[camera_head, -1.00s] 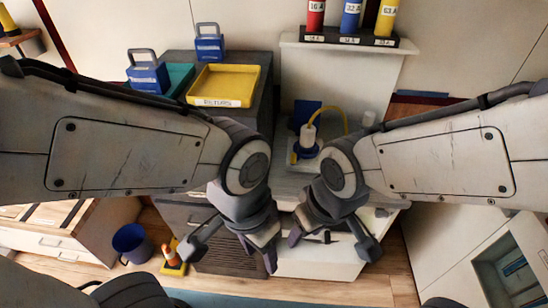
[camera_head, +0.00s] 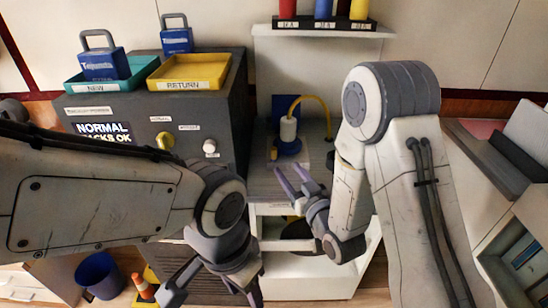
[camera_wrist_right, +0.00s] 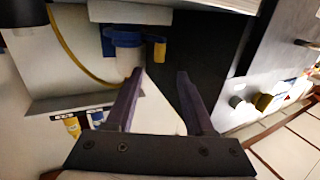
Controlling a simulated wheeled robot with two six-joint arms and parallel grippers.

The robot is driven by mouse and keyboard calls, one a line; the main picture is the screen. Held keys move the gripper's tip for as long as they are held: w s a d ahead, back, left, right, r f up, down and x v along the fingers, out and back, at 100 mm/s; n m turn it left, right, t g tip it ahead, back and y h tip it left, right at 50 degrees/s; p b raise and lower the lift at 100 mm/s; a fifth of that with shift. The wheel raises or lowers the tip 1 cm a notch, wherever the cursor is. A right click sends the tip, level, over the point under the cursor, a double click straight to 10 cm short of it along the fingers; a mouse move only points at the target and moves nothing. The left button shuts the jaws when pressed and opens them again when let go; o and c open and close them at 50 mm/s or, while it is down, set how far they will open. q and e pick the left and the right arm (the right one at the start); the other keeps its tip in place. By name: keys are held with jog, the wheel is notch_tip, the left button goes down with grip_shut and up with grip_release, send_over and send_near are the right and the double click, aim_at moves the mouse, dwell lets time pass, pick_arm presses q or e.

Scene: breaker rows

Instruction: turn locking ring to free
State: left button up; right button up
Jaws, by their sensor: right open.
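A yellow cable (camera_head: 318,102) arches from the plug. A dark cabinet on the left carries a yellow RETURN tray (camera_head: 190,84) and a teal NEW tray (camera_head: 90,86). Coloured cylinders stand in a rack (camera_head: 322,25) above. A blue bin (camera_head: 98,275) stands on the floor.

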aim_at(276, 152)
jog(key=shift+w, duration=0.25)
jog(key=b+x, duration=0.1)
jog(key=x, duration=0.1)
jog(key=shift+w+a, duration=0.2)
jog(key=shift+w, duration=0.05)
jog(key=x, duration=0.3)
jog(key=p+x, duration=0.1)
jog(key=x, duration=0.1)
jog(key=shift+w+a+r, duration=0.15)
jog(key=shift+w+r, duration=0.1)
jog(key=shift+w, duration=0.1)
jog(key=shift+x, duration=0.75)
jog(key=shift+f, duration=0.1)
grip_shut()
